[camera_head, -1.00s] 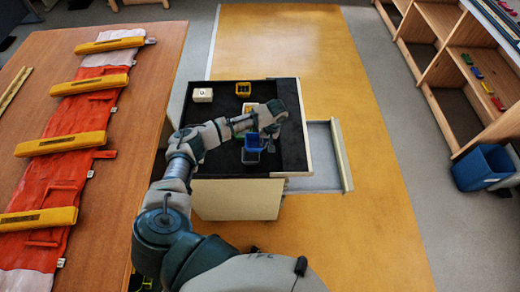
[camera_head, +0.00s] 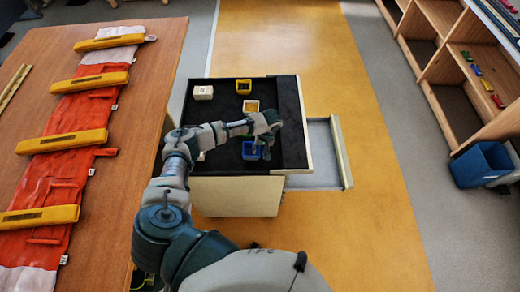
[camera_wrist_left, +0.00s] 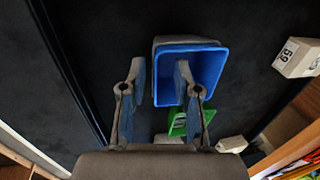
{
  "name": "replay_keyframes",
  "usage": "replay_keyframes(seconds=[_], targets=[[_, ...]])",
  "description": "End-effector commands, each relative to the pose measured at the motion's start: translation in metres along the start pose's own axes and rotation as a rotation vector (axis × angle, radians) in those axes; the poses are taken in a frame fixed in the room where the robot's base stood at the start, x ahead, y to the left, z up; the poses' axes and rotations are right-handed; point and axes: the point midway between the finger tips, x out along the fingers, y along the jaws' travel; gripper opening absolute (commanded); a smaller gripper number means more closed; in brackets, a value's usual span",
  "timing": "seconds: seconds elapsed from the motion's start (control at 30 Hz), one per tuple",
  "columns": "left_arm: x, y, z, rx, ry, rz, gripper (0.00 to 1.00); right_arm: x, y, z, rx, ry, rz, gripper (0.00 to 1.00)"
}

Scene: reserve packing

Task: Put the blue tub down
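The blue tub (camera_head: 250,152) stands near the front of the black-lined tray top (camera_head: 288,110) in the head view. In the left wrist view the blue tub (camera_wrist_left: 205,68) is upright and looks empty, with a grey edge along its left and far sides; I cannot tell whether that is its own wall or another tub. My left gripper (camera_head: 266,128) is over it. In the left wrist view the gripper (camera_wrist_left: 160,85) has its fingers spread on either side of the tub's left wall, one outside and one over the inside, with a gap visible. My right gripper is not in view.
A green tub (camera_wrist_left: 178,122) lies close to the fingers. A labelled white box (camera_wrist_left: 298,58) is right. The tray's right side has free room.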

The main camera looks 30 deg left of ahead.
Motion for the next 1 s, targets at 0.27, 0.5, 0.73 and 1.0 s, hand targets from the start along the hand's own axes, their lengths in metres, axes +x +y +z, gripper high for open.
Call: replay_keyframes(seconds=[0.27,0.5,0.73,1.0], targets=[[-0.017,0.001,0.000,0.001,0.002,0.002,0.31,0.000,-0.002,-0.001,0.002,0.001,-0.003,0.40],[-0.071,0.003,0.001,0.001,0.003,0.003,0.31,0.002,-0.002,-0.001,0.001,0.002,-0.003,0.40],[-0.110,0.001,0.000,0.001,0.002,0.002,0.31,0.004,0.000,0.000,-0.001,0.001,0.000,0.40],[-0.121,0.001,0.000,0.000,0.000,0.000,0.31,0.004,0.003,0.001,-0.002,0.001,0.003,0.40]])
